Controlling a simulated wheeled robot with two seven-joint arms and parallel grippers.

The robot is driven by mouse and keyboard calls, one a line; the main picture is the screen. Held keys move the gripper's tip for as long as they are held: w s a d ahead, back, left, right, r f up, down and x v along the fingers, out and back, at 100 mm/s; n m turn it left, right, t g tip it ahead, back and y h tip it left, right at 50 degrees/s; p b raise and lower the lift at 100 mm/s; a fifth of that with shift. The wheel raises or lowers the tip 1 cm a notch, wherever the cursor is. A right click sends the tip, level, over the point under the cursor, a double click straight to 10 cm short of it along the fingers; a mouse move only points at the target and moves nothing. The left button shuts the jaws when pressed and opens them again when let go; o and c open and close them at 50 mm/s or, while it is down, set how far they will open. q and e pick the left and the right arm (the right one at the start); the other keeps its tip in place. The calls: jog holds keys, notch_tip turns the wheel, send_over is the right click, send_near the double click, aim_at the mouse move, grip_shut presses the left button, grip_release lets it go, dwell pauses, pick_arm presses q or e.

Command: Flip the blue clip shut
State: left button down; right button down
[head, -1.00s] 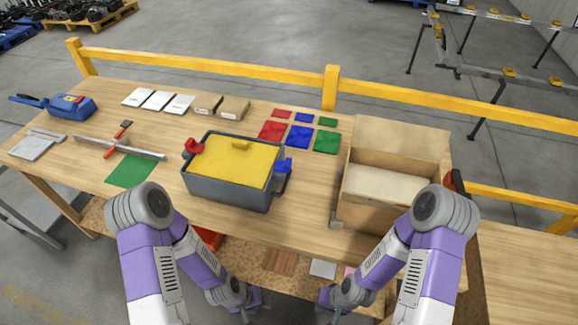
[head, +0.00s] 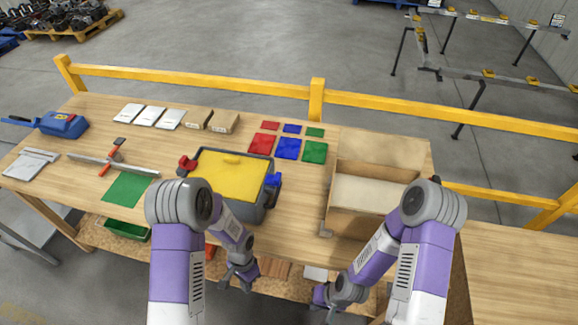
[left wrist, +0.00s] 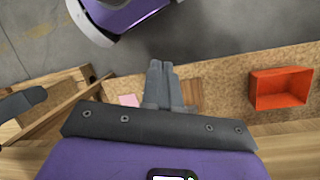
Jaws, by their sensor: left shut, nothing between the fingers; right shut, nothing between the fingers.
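The blue clip (head: 272,181) is on the right side of a grey box (head: 262,212) with a yellow lid (head: 228,174), in the head view. A red clip (head: 187,164) is on the box's left side. The blue clip is small here, and its exact angle is hard to tell. My left gripper (head: 240,281) is low in front of the table edge, below the box. In the left wrist view its fingers (left wrist: 158,82) are together and empty. My right gripper (head: 322,297) is low in front of the table, shut and apart from everything.
An open wooden box (head: 375,190) stands right of the grey box. Red, blue and green squares (head: 288,148) lie behind. A lower shelf holds a green bin (head: 127,230) and an orange bin (left wrist: 281,88). A yellow rail (head: 200,81) runs behind the table.

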pick_arm(q)
jog(key=w+r+m+y+p, duration=0.2)
jog(key=w+r+y, duration=0.1)
jog(key=r, duration=0.5)
jog(key=w+a+r+m+y+p, duration=0.1)
jog(key=w+r+m+y+p, duration=0.1)
jog(key=w+r, duration=0.3)
jog(key=w+a+r+m+t+y+p, duration=0.1)
jog(key=w+r+m+y+p, duration=0.1)
jog(key=r, duration=1)
jog(key=shift+w+a+r+m+y, duration=0.25)
jog(key=shift+w+m+y, duration=0.45)
jog(key=shift+w+y, duration=0.4)
jog(key=shift+s, duration=0.2)
